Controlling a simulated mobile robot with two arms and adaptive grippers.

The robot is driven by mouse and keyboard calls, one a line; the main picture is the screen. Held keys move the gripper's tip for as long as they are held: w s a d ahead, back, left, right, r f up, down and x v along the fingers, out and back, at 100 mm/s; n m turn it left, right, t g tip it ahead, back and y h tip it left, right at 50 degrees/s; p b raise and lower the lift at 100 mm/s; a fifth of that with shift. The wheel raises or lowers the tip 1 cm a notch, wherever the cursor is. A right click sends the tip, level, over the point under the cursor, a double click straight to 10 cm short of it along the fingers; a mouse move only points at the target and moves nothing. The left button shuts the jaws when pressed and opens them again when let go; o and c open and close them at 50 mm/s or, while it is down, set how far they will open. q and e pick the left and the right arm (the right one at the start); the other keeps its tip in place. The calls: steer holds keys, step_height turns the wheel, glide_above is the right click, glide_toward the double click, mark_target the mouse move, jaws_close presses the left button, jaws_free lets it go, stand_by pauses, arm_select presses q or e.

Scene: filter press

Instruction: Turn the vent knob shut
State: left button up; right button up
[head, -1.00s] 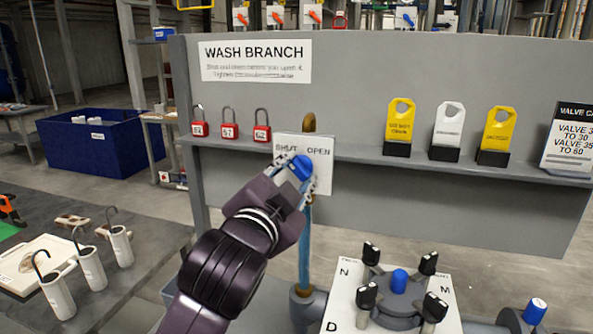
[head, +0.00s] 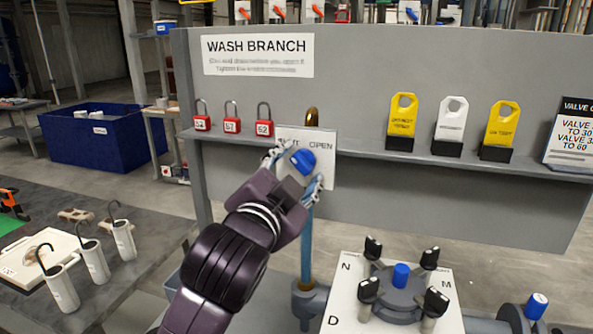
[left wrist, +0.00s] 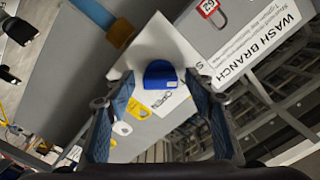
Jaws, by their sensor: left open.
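The blue vent knob (head: 303,161) sits on a white plate (head: 323,178) lettered OPEN on the right; the lettering on the left is mostly covered by my gripper. My left gripper (head: 294,170) is open in front of the plate, its fingers spread on either side of the knob. In the left wrist view the knob (left wrist: 162,74) shows centred just beyond the open fingers (left wrist: 160,88), with a gap visible on each side. I cannot tell how deep the knob lies between them. My right gripper is not in view.
A grey panel with a WASH BRANCH sign (head: 258,55) stands behind. A valve block with black knobs (head: 401,292) is below right.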

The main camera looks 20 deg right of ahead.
arm_select(q)
steer(key=v, duration=1.2)
